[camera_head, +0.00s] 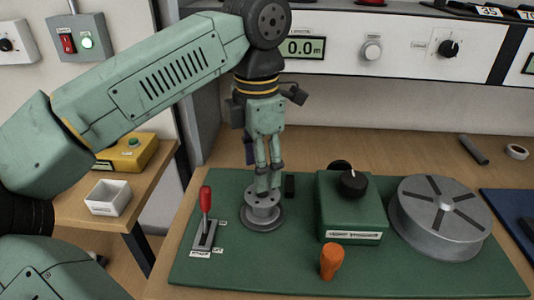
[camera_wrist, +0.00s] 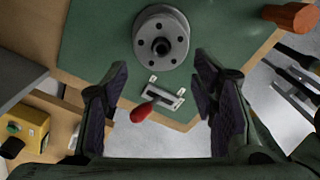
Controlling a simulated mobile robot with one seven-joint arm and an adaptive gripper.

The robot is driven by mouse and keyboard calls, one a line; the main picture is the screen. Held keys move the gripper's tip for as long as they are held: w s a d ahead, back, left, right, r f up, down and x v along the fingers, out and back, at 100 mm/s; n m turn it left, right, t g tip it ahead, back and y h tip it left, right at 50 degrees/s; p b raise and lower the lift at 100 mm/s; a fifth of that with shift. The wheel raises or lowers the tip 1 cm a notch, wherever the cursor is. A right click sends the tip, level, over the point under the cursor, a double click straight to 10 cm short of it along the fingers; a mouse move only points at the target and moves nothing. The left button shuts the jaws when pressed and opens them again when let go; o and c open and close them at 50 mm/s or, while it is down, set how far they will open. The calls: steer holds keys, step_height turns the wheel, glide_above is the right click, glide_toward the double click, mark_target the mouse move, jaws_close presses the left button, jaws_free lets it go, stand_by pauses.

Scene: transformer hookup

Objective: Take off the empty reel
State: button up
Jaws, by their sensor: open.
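The reel (camera_head: 263,214) is a small grey metal spool with a flange and no wire visible on it. It stands upright on the green mat (camera_head: 240,275). In the wrist view the reel (camera_wrist: 178,27) shows its round top with several holes and a dark centre hole. My gripper (camera_head: 268,186) points down at the reel's top in the head view and overlaps it there. In the wrist view my gripper (camera_wrist: 160,80) has its fingers wide apart with nothing between them. The reel lies beyond the fingertips. Whether they touch it I cannot tell.
A red-handled lever (camera_head: 206,215) stands just left of the reel. A green box with a black knob (camera_head: 352,215) and a large grey slotted disc (camera_head: 440,215) stand to the right. An orange handle (camera_head: 331,260) is in front. The mat's front left is clear.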

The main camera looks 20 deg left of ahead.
mark_target(260, 201)
step_height(260, 201, down, 9)
steer(key=shift+f+p, duration=0.15)
steer(key=shift+p, duration=0.5)
steer(key=shift+c, duration=0.5)
steer(key=c, duration=0.9)
steer(key=shift+o, duration=0.2)
steer(key=shift+r+p, duration=2.25)
steer(key=shift+r, duration=1.75)
steer(key=shift+r+p, duration=1.15)
steer(key=shift+r, duration=1.35)
